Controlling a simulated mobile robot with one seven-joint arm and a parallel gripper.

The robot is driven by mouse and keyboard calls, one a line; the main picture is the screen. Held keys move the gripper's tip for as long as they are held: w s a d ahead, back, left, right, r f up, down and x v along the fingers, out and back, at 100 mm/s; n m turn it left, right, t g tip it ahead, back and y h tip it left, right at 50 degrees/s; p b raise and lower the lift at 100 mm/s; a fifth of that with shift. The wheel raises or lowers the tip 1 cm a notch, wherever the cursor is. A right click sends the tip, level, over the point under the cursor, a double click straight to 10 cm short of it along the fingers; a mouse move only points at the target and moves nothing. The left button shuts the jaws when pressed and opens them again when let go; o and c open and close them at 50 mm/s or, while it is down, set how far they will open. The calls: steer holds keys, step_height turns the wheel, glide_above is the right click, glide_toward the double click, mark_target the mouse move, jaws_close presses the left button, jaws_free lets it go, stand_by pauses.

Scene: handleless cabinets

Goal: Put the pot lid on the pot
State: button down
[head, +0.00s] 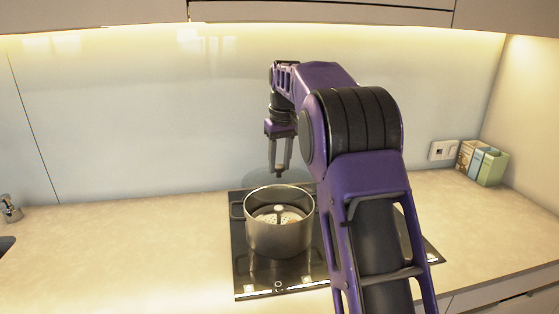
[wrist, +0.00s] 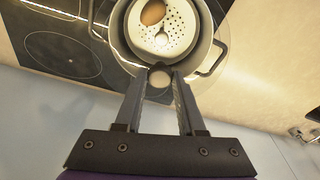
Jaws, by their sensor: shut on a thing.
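The silver pot (head: 280,235) stands upright and uncovered on the black hob. A white perforated insert (wrist: 180,38) and a brown egg-like item (wrist: 153,13) show inside it in the wrist view. My gripper (head: 279,172) is above and behind the pot, pointing down. It is shut on the knob (wrist: 160,79) of the pot lid. The lid (head: 262,177) is clear glass and shows only as a faint disc around the fingertips in the head view. It is held in the air, apart from the pot and farther back. Its full rim is hard to make out.
The hob (head: 247,277) is set in a beige counter (head: 130,250). The pale back wall (head: 130,120) rises close behind the lid. Small boxes (head: 482,163) stand at the far right by a wall socket (head: 443,150). A tap (head: 11,208) is at the left edge.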

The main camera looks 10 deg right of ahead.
mark_target(280, 175)
steer(key=shift+f+b, duration=1.4)
steer(key=shift+f, duration=1.4)
steer(key=shift+f, duration=0.3)
steer(key=shift+c, duration=2.1)
jaws_free()
